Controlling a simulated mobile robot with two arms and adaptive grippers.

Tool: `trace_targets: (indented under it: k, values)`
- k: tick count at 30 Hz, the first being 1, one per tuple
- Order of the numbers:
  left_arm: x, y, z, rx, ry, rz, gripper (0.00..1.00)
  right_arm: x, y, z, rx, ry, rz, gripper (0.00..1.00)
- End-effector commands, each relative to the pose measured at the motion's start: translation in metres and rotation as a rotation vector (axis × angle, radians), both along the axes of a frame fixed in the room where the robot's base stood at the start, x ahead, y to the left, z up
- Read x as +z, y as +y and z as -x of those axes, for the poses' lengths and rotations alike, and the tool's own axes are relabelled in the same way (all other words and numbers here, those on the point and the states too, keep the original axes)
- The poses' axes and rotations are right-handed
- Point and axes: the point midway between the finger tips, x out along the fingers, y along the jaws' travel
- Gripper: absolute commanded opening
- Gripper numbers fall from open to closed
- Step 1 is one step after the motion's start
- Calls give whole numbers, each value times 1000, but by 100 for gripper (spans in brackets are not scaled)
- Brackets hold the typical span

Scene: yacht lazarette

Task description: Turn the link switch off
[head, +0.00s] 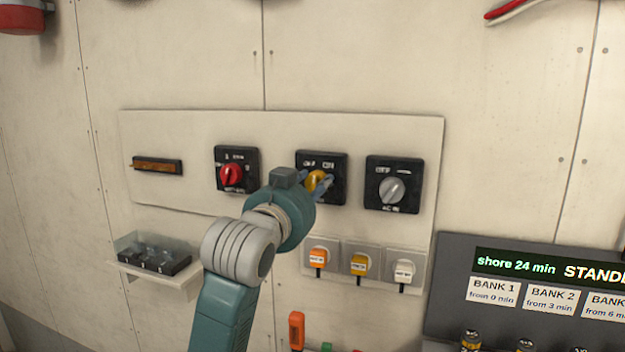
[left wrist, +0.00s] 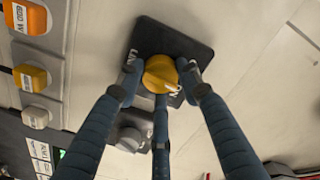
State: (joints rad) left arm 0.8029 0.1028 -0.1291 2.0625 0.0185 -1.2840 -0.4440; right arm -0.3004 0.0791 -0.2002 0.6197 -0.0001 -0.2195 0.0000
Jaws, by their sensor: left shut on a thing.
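A yellow rotary knob (head: 316,180) sits on a black switch plate (head: 341,162), the middle of three switches on the pale wall panel. White OFF and ON marks show along its top edge; the lower label is hidden behind my gripper, so I cannot read its name. My left gripper (head: 321,184) is shut on this knob. In the left wrist view its blue fingers close around the yellow knob (left wrist: 158,72), with the black plate (left wrist: 190,45) behind. I cannot tell exactly where the knob points. My right gripper is not in view.
A red-knob switch (head: 231,176) is on the left and a grey-knob switch (head: 391,190) close on the right. Orange, yellow and white plugs (head: 360,265) sit below. A clear box (head: 155,253) stands on a small shelf at left. A dark display board (head: 455,265) is at lower right.

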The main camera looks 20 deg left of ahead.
Motion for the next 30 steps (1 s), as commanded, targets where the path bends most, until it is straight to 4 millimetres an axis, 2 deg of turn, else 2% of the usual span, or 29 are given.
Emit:
trace_targets:
  k: [3,15,22,30]
  values:
    - [2,-1,0,-1,6,115,10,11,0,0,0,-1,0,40]
    - [2,0,0,0,17,443,10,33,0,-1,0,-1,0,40]
    - [1,0,0,1,20,558,10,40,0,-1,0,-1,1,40]
    - [0,0,0,1,20,613,10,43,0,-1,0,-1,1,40]
